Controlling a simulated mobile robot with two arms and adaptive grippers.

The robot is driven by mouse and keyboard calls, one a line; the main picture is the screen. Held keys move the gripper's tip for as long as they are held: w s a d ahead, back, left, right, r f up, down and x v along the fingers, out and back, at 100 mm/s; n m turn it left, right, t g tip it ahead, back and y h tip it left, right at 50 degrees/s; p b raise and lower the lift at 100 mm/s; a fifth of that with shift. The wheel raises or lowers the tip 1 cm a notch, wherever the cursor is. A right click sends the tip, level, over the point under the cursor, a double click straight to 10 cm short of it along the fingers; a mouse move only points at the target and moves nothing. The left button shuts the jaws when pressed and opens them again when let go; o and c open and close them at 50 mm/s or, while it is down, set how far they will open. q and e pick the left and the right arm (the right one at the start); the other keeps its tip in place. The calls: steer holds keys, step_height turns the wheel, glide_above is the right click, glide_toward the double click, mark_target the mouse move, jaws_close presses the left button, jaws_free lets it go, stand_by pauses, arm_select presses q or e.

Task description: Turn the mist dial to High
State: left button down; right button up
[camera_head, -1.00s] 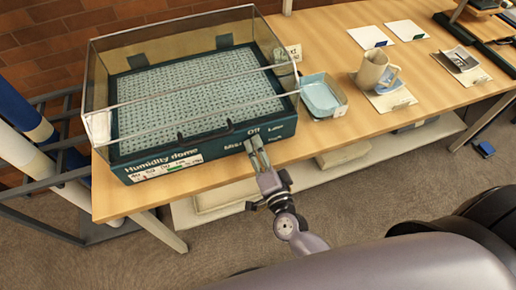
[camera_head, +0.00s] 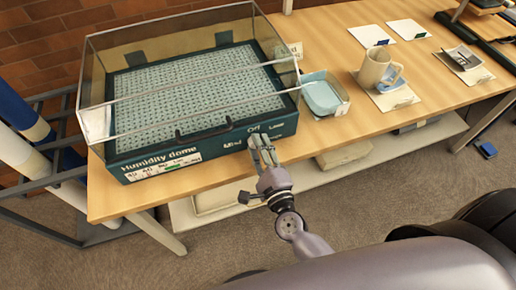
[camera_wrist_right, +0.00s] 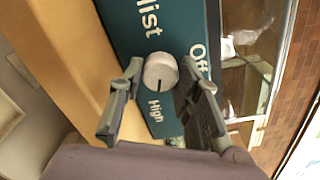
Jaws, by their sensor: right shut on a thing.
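The humidity dome (camera_head: 205,138) is a clear case on a dark teal base, standing at the left of the wooden table. Its front panel carries the words Mist, Off and Low. The mist dial (camera_wrist_right: 160,72) is a small round grey knob with a black mark, seen in the right wrist view between my fingers. The mark points down the picture, toward the High label (camera_wrist_right: 154,109). Off is to the dial's right. My right gripper (camera_head: 262,141) is shut on the dial, and it also shows in the right wrist view (camera_wrist_right: 162,78). My left gripper is out of view.
A light blue tray (camera_head: 322,97) sits right of the dome, with a beige mug (camera_head: 374,69) further right. A shelf (camera_head: 360,156) runs below the table.

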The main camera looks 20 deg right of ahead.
steer(key=shift+m, duration=1.1)
steer(key=o, duration=1.1)
steer(key=shift+o, duration=0.2)
steer(key=shift+s, duration=0.1)
steer(key=s, duration=1.2)
steer(key=shift+d, duration=0.2)
steer(key=shift+w, duration=0.1)
